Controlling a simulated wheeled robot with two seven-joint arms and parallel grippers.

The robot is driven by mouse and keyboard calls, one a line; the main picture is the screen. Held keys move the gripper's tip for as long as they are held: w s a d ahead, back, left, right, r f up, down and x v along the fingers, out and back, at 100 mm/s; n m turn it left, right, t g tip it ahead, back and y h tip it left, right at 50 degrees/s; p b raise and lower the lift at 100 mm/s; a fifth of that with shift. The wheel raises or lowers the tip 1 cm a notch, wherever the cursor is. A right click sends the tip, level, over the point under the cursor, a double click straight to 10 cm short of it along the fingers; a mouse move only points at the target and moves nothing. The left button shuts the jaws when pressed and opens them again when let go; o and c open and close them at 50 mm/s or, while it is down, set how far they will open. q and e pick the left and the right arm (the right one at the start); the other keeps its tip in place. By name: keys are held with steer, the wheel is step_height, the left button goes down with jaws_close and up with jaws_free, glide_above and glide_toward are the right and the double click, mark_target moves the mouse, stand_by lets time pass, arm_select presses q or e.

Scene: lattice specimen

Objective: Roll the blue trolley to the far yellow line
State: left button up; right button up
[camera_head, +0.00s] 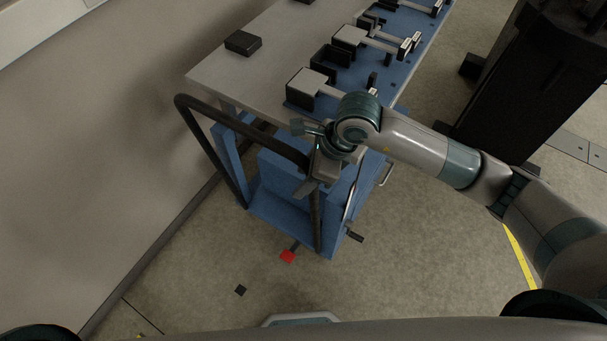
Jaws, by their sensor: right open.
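The blue trolley (288,205) stands on the floor left of centre, beside the wall, with a grey top (262,77). Its dark tubular push handle (235,125) rises at the near end. My right gripper (304,158) is open at the right part of this handle, one finger above the bar and one below. I cannot tell whether the fingers touch it. A red pedal-like piece (288,256) shows low at the trolley's near end. A yellow line (521,256) lies on the floor at right, partly hidden by my right arm. My left gripper is out of view.
Blue plates with grey and black fixtures (349,38) and a black block (243,42) sit on the trolley's top. The wall (90,150) runs close along the left. A dark cabinet (525,85) stands at right. Floor shows between cabinet and trolley.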

steer(key=shift+a+f, duration=0.1)
steer(key=shift+f, duration=0.1)
jaws_close()
steer(key=shift+r, duration=0.1)
stand_by(1.3)
